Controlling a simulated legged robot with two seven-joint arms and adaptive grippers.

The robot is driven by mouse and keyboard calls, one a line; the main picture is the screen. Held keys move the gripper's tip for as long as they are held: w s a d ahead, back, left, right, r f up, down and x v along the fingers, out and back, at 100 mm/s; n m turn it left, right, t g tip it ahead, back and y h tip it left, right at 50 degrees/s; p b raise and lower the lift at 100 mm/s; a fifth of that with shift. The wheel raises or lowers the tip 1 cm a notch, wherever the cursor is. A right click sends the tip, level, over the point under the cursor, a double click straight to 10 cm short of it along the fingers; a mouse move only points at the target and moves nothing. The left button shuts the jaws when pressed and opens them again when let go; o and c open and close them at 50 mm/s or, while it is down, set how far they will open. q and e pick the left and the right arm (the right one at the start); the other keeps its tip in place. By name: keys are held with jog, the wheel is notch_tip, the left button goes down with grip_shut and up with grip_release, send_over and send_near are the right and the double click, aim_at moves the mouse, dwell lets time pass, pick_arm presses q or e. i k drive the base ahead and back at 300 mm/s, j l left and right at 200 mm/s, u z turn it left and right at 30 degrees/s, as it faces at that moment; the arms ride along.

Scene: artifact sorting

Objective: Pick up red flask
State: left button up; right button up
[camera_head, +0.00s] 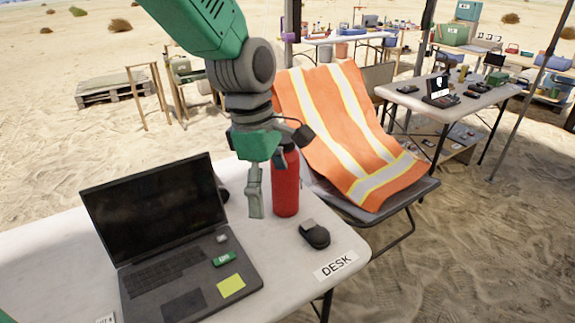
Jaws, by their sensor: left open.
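The red flask (286,182) stands upright on the white desk (340,248), near its far right edge. Its top is partly covered by my left gripper (264,192). My left gripper hangs from the upper left with its fingers pointing down. It is open, with one grey finger just left of the flask. The other finger is mostly hidden, so I cannot tell whether it touches the flask. My right gripper is not in view.
An open black laptop (150,212) stands left of the flask, with a yellow note (231,286) on it. A black mouse (314,235) lies in front of the flask. A chair draped with an orange vest (335,115) stands behind the desk. Another table (400,98) stands at right.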

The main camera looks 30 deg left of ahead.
aim_at(285, 184)
jog(key=i+j, duration=0.7)
jog(key=i, duration=0.2)
